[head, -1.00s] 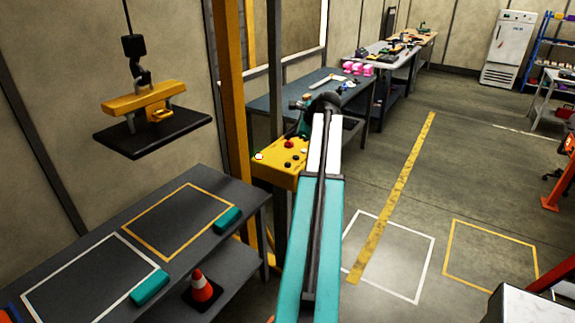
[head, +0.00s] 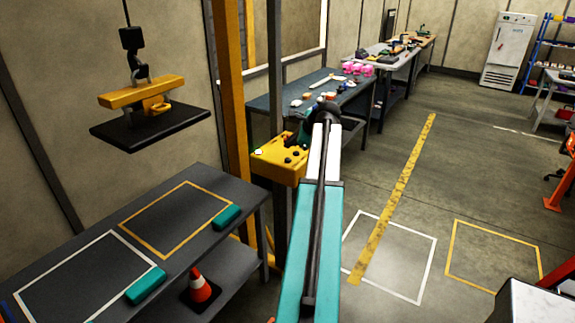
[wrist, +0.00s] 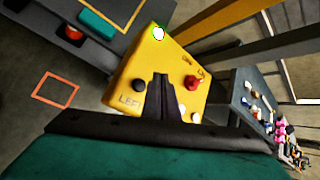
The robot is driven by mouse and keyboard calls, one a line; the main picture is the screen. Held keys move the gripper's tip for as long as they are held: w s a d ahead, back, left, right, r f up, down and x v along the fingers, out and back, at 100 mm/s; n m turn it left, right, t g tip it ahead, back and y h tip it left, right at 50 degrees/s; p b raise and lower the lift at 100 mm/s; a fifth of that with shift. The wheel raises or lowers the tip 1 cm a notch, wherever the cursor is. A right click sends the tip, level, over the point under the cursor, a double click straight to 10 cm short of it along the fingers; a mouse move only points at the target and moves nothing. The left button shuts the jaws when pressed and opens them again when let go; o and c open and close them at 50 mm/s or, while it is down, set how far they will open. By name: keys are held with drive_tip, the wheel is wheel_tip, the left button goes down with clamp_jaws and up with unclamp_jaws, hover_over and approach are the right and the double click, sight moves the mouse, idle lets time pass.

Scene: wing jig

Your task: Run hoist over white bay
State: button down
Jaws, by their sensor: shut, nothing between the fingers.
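The hoist's hook block (head: 131,38) hangs at upper left. Below it, a yellow lifting beam (head: 130,95) carries a flat black plate (head: 125,136), level and clear above the bench. The white bay (head: 43,276) is a white outline on the bench at lower left; the yellow-outlined bay (head: 138,239) lies beside it. I cannot tell exactly which bay the plate hangs over. The yellow control box (head: 270,165) also fills the middle of the wrist view (wrist: 127,78). Contact is unclear.
Teal blocks (head: 226,217) sit beside the bays. A yellow post (head: 231,100) rises behind the bench. Cluttered tables (head: 262,102) run along the wall. The floor to the right is mostly clear, with painted outlines.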

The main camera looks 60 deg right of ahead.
sight(288, 160)
drive_tip(key=shift+f, duration=1.55)
